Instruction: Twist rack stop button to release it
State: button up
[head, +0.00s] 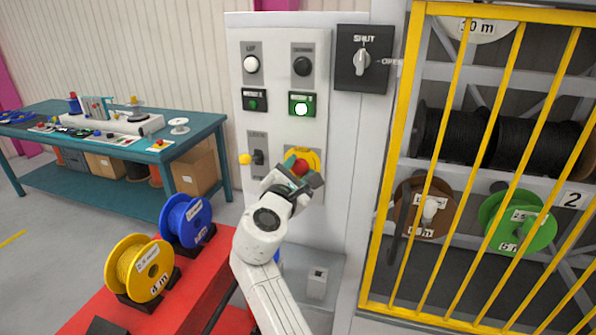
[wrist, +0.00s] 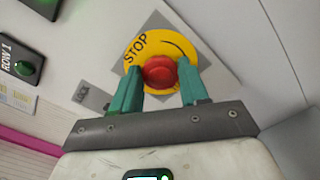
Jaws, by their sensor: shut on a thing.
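The red stop button (wrist: 159,72) sits on a round yellow plate marked STOP (wrist: 137,50) on the white control panel. In the head view the button (head: 300,167) is partly hidden by my gripper (head: 297,175). My gripper (wrist: 158,84) has its green fingers on either side of the button's red head and is shut on it. The wrist view shows the plate turned at an angle, with a curved mark at its upper right.
A yellow-knobbed lever (head: 245,159) is to the left. A yellow barred gate (head: 401,150) stands close on the right. A red bench (head: 190,290) with reels is at lower left.

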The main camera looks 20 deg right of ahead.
jog(key=shift+c, duration=0.6)
jog(key=shift+f+m+b, duration=0.1)
jog(key=shift+m+b, duration=0.2)
jog(key=shift+b, duration=0.15)
jog(key=m+b, duration=0.2)
jog(key=shift+d+f+m+b, duration=0.1)
jog(key=shift+f+m+b, duration=0.05)
jog(key=shift+m+b, duration=0.25)
jog(key=m+b, duration=0.4)
jog(key=shift+m, duration=0.4)
jog(key=o, duration=1.1)
jog(key=shift+c, duration=0.2)
